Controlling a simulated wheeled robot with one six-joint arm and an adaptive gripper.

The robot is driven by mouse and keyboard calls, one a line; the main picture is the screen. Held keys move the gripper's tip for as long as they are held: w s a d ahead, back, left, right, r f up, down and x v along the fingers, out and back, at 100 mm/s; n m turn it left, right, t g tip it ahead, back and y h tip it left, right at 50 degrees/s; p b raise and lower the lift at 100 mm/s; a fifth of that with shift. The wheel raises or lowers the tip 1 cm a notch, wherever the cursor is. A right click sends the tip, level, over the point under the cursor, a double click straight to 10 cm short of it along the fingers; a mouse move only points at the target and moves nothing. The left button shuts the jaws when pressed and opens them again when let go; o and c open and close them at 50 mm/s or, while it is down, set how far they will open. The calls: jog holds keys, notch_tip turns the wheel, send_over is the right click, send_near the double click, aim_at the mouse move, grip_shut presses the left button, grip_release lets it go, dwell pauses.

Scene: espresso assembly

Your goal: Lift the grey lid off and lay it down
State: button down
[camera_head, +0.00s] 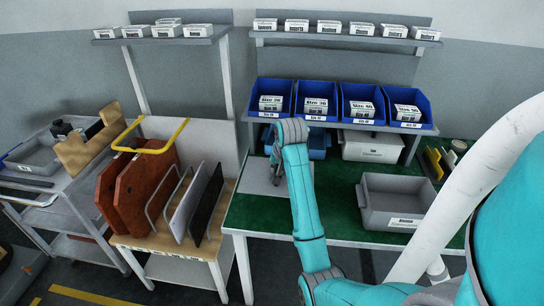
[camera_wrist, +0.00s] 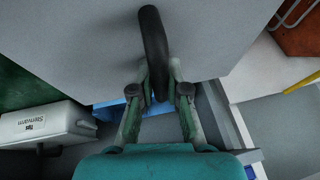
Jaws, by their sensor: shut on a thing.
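The grey lid (camera_head: 258,180) is a flat plate at the left end of the green-topped table (camera_head: 265,216). In the wrist view the lid (camera_wrist: 90,45) fills the upper part, with a dark curved handle (camera_wrist: 151,25) standing from it. My gripper (camera_wrist: 158,70) is shut on this handle, one finger on each side. In the head view my gripper (camera_head: 276,162) is over the lid, its fingers mostly hidden behind my wrist. What lies under the lid is hidden, and I cannot tell whether it is raised or resting.
A grey open bin (camera_head: 390,222) stands on the table's right half. A white case (camera_head: 372,148) and blue bins (camera_head: 317,100) are at the back. A wooden stand with brown boards (camera_head: 147,192) and upright panels adjoins on the left. Green tabletop is bare in the middle.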

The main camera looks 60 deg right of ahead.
jog(key=shift+w+d+f, duration=0.2)
jog(key=shift+d+f, duration=0.05)
jog(key=shift+f, duration=3.25)
jog(key=shift+f, duration=0.95)
jog(key=c, duration=1.1)
grip_release()
jog(key=shift+a, duration=0.1)
jog(key=shift+s, duration=0.1)
jog(key=shift+v, duration=3.8)
